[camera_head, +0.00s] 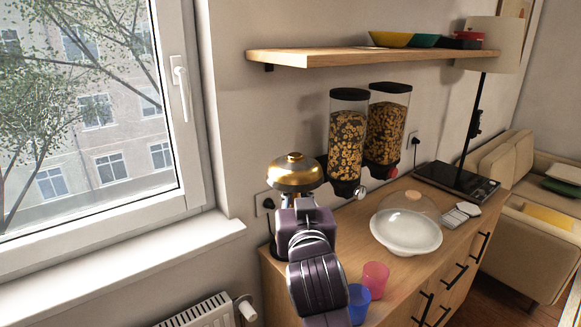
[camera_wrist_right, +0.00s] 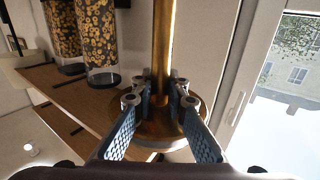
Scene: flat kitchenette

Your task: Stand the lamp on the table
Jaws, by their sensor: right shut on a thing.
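A brass lamp (camera_head: 294,172) with a dome and small top knob is upright in the head view, left of the cereal dispensers. My right gripper (camera_wrist_right: 160,90) is shut on its brass stem (camera_wrist_right: 163,45), close under the dome. The wrist view is upside down, so the round brass part (camera_wrist_right: 160,135) shows below the fingers. My right arm hides the lamp's lower part in the head view; I cannot tell whether it touches anything below. A wooden sideboard (camera_head: 390,265) runs right from the arm; no other table is clearly visible. My left gripper is not in view.
Two cereal dispensers (camera_head: 347,140) hang on the wall right of the brass lamp. A pink cup (camera_head: 376,278), blue cup (camera_head: 359,300) and white bowl (camera_head: 405,235) stand on the sideboard. A tall lamp (camera_head: 495,45) is farther right. A shelf (camera_head: 350,57) overhangs; a window (camera_head: 90,110) is left.

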